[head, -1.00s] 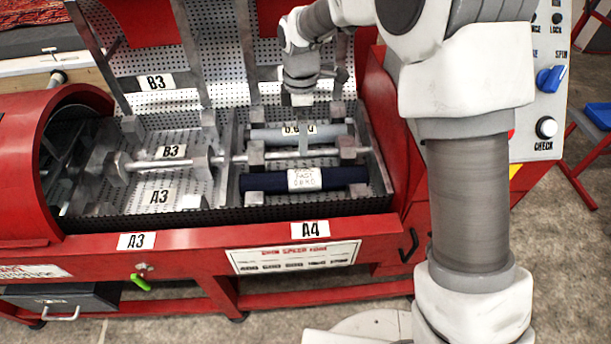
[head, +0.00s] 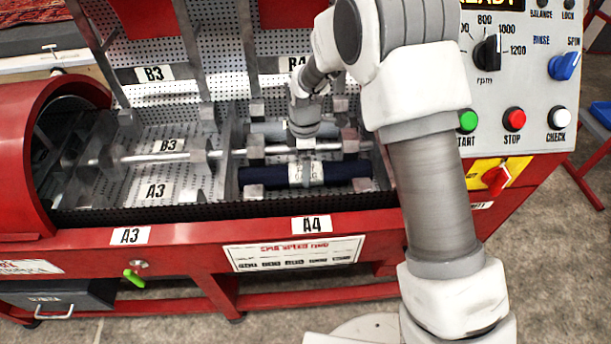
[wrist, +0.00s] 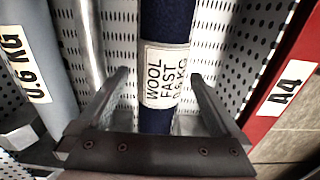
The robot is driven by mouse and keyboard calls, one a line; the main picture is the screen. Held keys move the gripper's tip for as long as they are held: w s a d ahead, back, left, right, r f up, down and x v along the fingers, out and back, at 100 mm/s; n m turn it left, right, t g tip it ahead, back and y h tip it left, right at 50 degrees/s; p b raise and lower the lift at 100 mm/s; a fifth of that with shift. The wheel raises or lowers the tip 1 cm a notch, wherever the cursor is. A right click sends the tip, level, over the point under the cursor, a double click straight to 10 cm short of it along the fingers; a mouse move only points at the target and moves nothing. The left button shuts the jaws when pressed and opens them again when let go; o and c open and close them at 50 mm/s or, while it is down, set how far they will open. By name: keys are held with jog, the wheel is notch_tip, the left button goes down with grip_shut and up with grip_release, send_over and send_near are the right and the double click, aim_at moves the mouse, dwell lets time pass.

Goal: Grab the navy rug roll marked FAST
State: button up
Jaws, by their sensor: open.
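The navy rug roll (head: 345,172) lies across the A4 bay of the red machine, its ends by grey metal blocks. Its white label reads WOOL FAST, with a weight too small to read surely. The roll runs up the middle of the wrist view (wrist: 165,22). My gripper (head: 304,172) is over the label, pointing down. In the wrist view its open fingers (wrist: 160,78) appear on either side of the labelled part, with gaps. I cannot tell how deep the fingertips reach beside the roll.
A pale grey-blue roll (head: 270,128) marked 0.6 KG lies behind, past a metal bar (wrist: 88,45). The red front rail (head: 270,225) with the A4 plate is close in front. The A3 bay (head: 140,180) at left holds no roll. A control panel (head: 520,100) stands at right.

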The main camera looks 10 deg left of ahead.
notch_tip(320, 180, down, 3)
jog(key=shift+d+f+b, duration=0.1)
jog(key=shift+b, duration=0.2)
grip_shut()
